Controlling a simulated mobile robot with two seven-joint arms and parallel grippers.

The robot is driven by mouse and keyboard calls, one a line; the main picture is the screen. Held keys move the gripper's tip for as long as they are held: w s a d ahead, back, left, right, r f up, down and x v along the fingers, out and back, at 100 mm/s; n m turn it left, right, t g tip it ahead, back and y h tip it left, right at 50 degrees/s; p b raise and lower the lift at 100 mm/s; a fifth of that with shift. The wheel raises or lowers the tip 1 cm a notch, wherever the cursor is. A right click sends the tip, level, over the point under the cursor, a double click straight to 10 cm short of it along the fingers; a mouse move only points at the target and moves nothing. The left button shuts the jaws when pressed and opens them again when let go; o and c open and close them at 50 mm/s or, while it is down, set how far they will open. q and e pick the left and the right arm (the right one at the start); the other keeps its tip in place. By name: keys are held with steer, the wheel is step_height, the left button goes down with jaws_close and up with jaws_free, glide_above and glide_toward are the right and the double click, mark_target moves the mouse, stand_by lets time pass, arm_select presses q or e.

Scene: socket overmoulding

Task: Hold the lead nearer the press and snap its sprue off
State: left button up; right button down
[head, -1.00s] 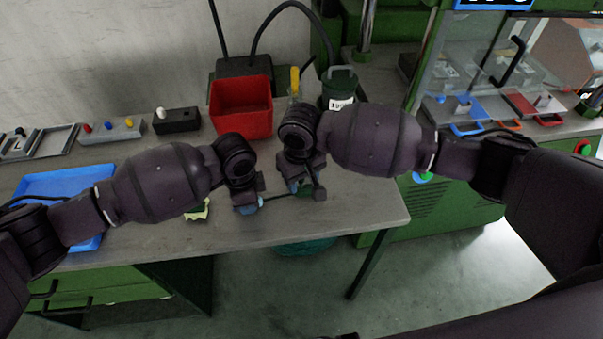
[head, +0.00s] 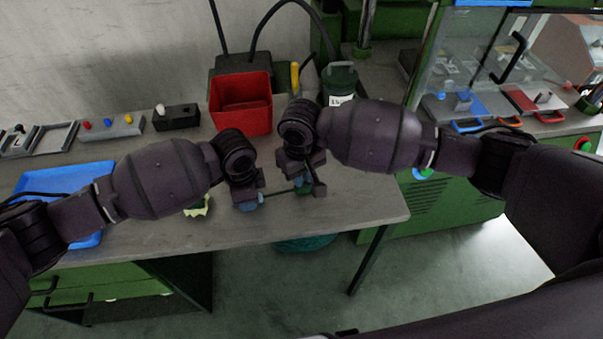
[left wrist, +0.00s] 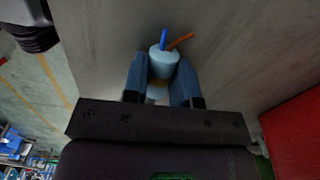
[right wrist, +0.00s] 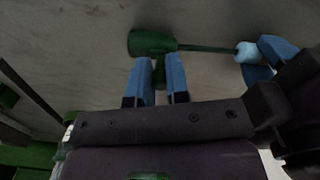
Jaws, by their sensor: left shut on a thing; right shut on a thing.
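The lead lies stretched between my two grippers above the front of the bench. In the right wrist view it has a dark green moulded head (right wrist: 150,43), a thin green cable (right wrist: 205,48) and a light blue end (right wrist: 246,52). My left gripper (head: 247,203) is shut on the light blue end, which shows in the left wrist view (left wrist: 163,63) with a blue and an orange wire tip. My right gripper (right wrist: 158,78) is shut on a short green sprue (right wrist: 160,70) beside the head. The sprue is mostly hidden by the fingers; it appears joined to the head.
A red bin (head: 241,108) and a dark green canister (head: 340,86) stand behind my grippers. A blue tray (head: 62,178) lies at the left. A pale yellow item (head: 197,208) lies near my left gripper. The press (head: 480,75) stands right. The bench front edge is close.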

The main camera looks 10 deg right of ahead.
steer(key=shift+d, duration=0.15)
stand_by(0.3)
steer(key=shift+r, duration=0.1)
steer(key=shift+r, duration=2.95)
arm_select(q)
steer(key=o, duration=1)
